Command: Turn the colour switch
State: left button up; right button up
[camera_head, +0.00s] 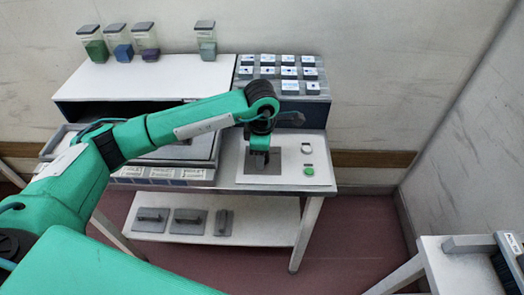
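A white control panel (298,150) lies on the right part of the table. It carries a grey square plate (276,168), a round white button (306,148) and a green button (309,171). My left gripper (260,164) points down over the grey plate, its tips at or just above it. The gripper covers the middle of the plate, and I cannot make out a switch knob there. Whether its fingers are open or shut on something is too small to tell. My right gripper is not in view.
A white shelf (150,78) behind holds several clear jars with coloured contents. A rack (282,72) of small pale boxes stands behind the panel. Grey handled blocks (188,220) lie on the lower shelf. Another table (455,270) with a brush stands at the lower right.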

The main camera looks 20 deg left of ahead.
pick_arm(q)
jog(key=shift+r, duration=0.6)
notch_tip(320, 180, up, 13)
jog(key=b, duration=0.2)
jog(key=shift+s+f, duration=0.15)
jog(key=shift+s, duration=0.25)
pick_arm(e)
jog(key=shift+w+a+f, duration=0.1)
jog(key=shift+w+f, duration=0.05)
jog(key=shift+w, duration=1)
pick_arm(q)
jog(key=shift+d, duration=0.1)
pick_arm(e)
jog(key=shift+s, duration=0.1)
